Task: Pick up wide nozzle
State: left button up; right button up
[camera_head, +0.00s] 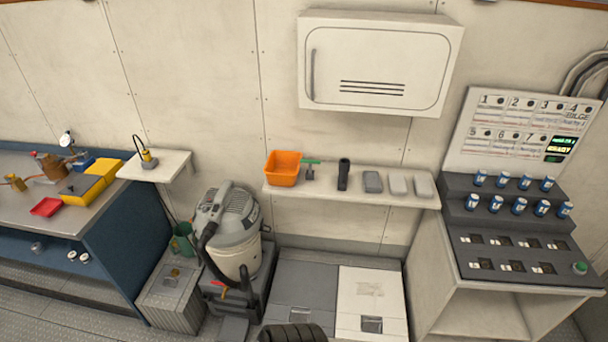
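A wall shelf (300,193) in the middle holds several small items. A black, narrow upright piece (343,174) stands on it and looks like a nozzle. A small dark piece with a green bar (310,170) is left of it, beside an orange bin (284,168). I cannot tell for sure which of these is the wide nozzle.
Several grey blocks (373,182) lie on the shelf's right part. A white cabinet (378,65) hangs above. A console with blue-and-white cylinders (519,205) stands at right, a workbench (95,210) at left. A dark ribbed object (293,333) is cut off at the bottom edge.

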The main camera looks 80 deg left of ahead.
aim_at(344, 165)
jog(key=u, duration=2.45)
